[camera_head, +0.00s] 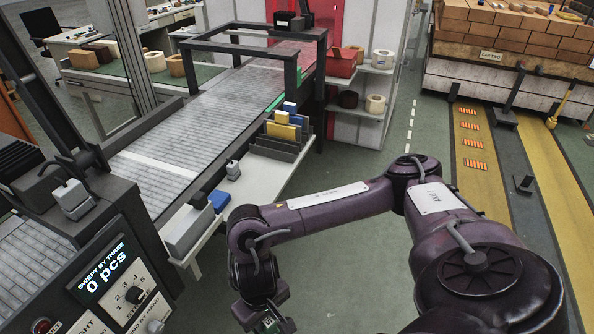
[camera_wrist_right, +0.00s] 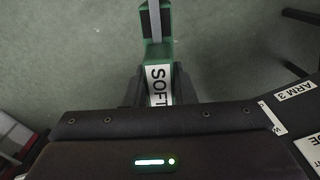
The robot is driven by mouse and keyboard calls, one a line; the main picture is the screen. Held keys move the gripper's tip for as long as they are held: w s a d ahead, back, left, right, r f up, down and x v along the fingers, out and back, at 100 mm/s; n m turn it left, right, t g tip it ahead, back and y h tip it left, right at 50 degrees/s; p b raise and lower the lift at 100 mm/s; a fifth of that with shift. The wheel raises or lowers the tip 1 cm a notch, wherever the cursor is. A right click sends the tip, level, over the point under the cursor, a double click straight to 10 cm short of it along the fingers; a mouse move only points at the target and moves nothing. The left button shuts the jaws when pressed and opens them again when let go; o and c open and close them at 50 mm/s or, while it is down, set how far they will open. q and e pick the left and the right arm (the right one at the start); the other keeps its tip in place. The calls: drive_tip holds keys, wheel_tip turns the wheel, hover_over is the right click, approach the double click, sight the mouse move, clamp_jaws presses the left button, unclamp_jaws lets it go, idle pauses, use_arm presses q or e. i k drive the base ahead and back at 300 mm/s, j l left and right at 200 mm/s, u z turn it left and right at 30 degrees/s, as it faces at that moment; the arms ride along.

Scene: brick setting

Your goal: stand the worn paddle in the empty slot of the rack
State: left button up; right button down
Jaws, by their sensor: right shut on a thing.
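My right gripper (camera_wrist_right: 158,88) is shut on a green piece with a white label reading SOFT (camera_wrist_right: 159,84), with a pale grey strip at its far end. I take this piece to be the paddle; its wear cannot be made out. The dark grey rack (camera_head: 268,152) stands on the white bench beside the conveyor, with yellow (camera_head: 281,131) and blue (camera_head: 291,108) pieces upright in it. Which slot is empty is too small to tell. In the head view the right wrist is low at the bottom edge, in front of the rack and apart from it. My left gripper is out of view.
The white bench (camera_head: 255,182) also carries a small grey block (camera_head: 233,170), a blue block (camera_head: 219,200) and a grey box (camera_head: 188,232). The roller conveyor (camera_head: 200,130) and its dark frame (camera_head: 255,48) lie behind. Green floor right of the bench is clear.

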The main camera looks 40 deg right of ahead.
sight(273, 153)
drive_tip(key=l+z, duration=0.15)
drive_tip(key=z, duration=1.75)
drive_tip(key=i+z, duration=0.35)
drive_tip(key=i, duration=3.25)
drive_tip(key=i+u, duration=0.2)
drive_tip(key=i, duration=0.25)
drive_tip(key=i+l+u, duration=0.2)
drive_tip(key=i, duration=0.3)
drive_tip(key=i+l+u, duration=0.2)
drive_tip(key=i, duration=0.25)
drive_tip(key=u, duration=2.1)
